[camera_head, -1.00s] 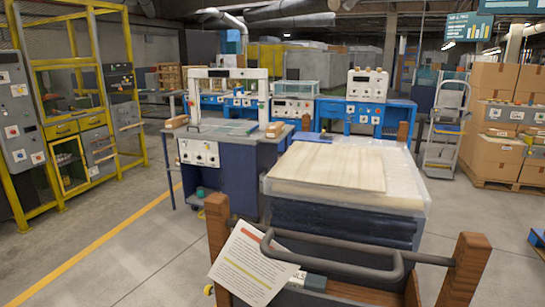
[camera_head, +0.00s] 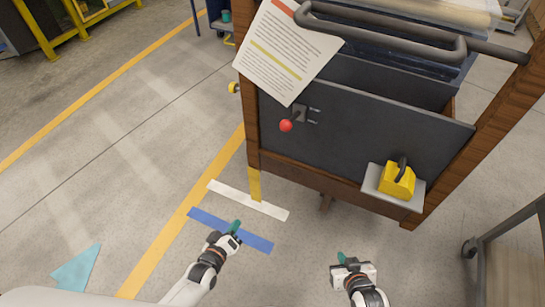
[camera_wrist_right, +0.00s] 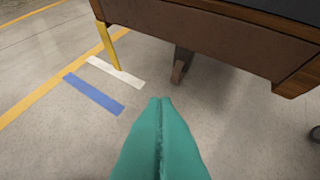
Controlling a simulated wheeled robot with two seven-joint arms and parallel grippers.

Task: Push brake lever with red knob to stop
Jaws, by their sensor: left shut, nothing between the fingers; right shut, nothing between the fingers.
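The red knob (camera_head: 286,126) of the brake lever sticks out from a small bracket (camera_head: 300,113) on the dark front panel of the cart (camera_head: 365,135). My left gripper (camera_head: 236,226) is shut and empty, with teal fingertips, low in front of the cart over the blue floor strip. My right gripper (camera_head: 342,256) is shut and empty, further right and also below the panel. Its teal fingers (camera_wrist_right: 160,105) fill the lower middle of the right wrist view. Neither gripper touches the knob, and the right wrist view does not show it.
A printed sheet (camera_head: 285,50) hangs at the cart's upper left, under the dark handle (camera_head: 390,40). A yellow block with a black handle (camera_head: 397,180) sits on a grey ledge at the lower right. A white strip (camera_head: 248,201) marks the floor. A wheeled frame (camera_head: 510,245) stands right.

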